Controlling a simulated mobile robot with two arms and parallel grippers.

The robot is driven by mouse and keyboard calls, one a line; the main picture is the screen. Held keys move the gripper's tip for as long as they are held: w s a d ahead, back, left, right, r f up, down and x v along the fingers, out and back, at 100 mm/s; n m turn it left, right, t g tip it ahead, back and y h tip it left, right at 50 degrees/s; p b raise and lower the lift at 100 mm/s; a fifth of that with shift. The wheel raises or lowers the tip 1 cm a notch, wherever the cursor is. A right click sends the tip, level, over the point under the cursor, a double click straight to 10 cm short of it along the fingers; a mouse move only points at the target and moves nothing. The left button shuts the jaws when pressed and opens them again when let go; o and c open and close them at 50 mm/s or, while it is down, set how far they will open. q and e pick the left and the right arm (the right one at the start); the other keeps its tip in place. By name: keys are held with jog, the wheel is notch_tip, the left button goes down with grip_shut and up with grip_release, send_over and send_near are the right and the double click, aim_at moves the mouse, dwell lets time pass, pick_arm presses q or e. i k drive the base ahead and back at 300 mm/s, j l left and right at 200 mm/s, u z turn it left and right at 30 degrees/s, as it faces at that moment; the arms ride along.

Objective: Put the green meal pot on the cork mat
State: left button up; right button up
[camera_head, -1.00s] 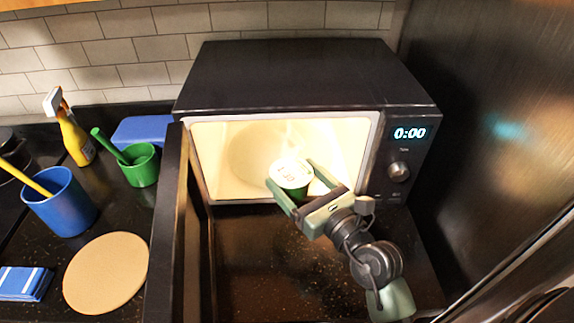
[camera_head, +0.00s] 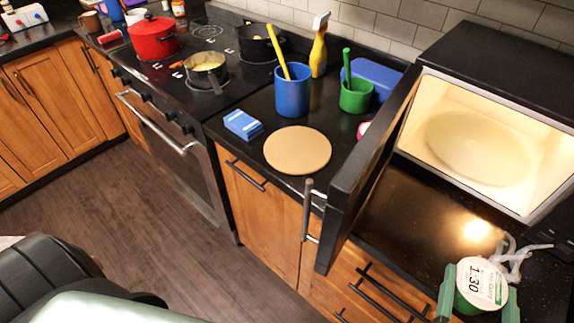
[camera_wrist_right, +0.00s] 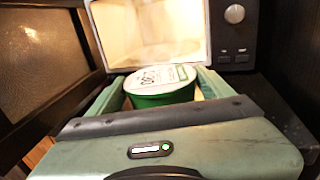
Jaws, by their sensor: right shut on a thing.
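The green meal pot (camera_head: 481,286) has a white lid marked 1:30. My right gripper (camera_head: 478,292) is shut on it in front of the microwave, at the lower right of the head view. In the right wrist view the pot (camera_wrist_right: 160,88) sits upright or nearly so between the green fingers (camera_wrist_right: 165,90). The round cork mat (camera_head: 297,150) lies bare on the dark counter, left of the open microwave door. My left gripper is not in view.
The open microwave door (camera_head: 365,165) stands between the pot and the mat. The lit microwave (camera_head: 480,150) is empty. A blue cup (camera_head: 292,92), green cup (camera_head: 355,97) and blue box (camera_head: 243,125) stand near the mat. Steam rises beside the pot.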

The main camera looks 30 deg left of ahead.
aim_at(299, 147)
jog(key=k+z, duration=0.2)
jog(key=z, duration=1.2)
jog(key=k+j+z, duration=0.15)
jog(key=j, duration=0.25)
jog(key=k+j+z, duration=0.1)
jog(key=j, duration=0.3)
jog(key=k+j+z, duration=0.15)
jog(key=j, duration=0.25)
jog(key=k+j+z, duration=0.1)
jog(key=j, duration=0.25)
jog(key=k+j+z, duration=0.15)
jog(key=k+j, duration=0.15)
